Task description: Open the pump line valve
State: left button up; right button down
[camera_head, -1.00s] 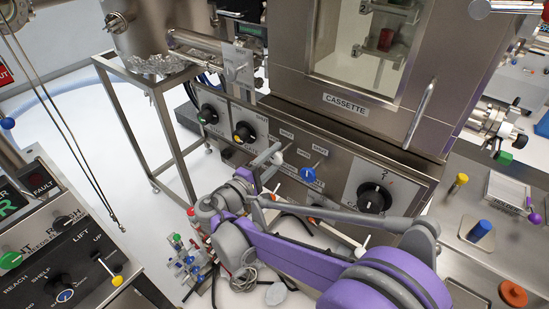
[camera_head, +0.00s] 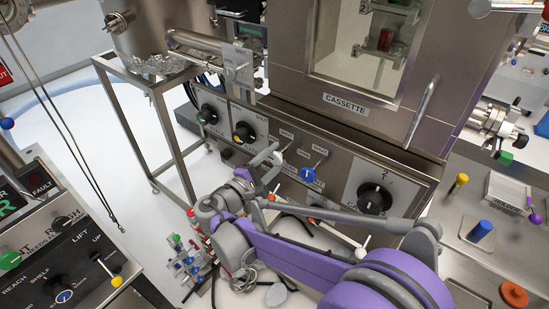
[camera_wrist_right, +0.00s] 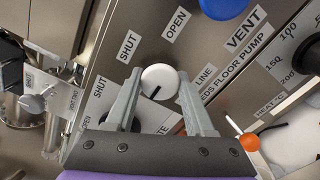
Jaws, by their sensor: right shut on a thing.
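The pump line valve's round white knob (camera_wrist_right: 160,80) has a black mark and sits on the steel panel. SHUT and OPEN labels lie around it, with a partly covered LINE label beside it. My right gripper (camera_wrist_right: 165,84) is shut on this knob, with one finger on each side. In the head view the right gripper (camera_head: 268,156) reaches the panel from below, and the knob shows only as a small white patch between its fingers. The finger contacts are too small to see there. My left gripper is not in view.
A blue vent knob (camera_head: 308,174) sits just right of the gripper. A large black dial (camera_head: 374,198) is farther right. Two more dials (camera_head: 244,132) are on the left of the panel.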

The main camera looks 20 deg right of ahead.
jog(key=shift+c, duration=1.3)
grip_release()
jog(key=v, duration=1.1)
jog(key=s+d+f+m+g+y, duration=0.2)
jog(key=s+d+f+g+y, duration=0.15)
jog(key=d, duration=0.35)
jog(key=s+d+f+m+g+y, duration=0.2)
jog(key=s+d+f, duration=0.3)
jog(key=d, duration=0.2)
jog(key=s+a+f+m+y, duration=0.1)
jog(key=s+f+m+y, duration=0.35)
jog(key=s, duration=0.25)
jog(key=s+a+f+m+y, duration=0.1)
jog(key=s+f+m+y, duration=0.3)
jog(key=s, duration=0.3)
notch_tip(320, 180, up, 10)
jog(key=w+p, duration=0.2)
jog(key=p, duration=0.5)
jog(key=shift+a, duration=0.2)
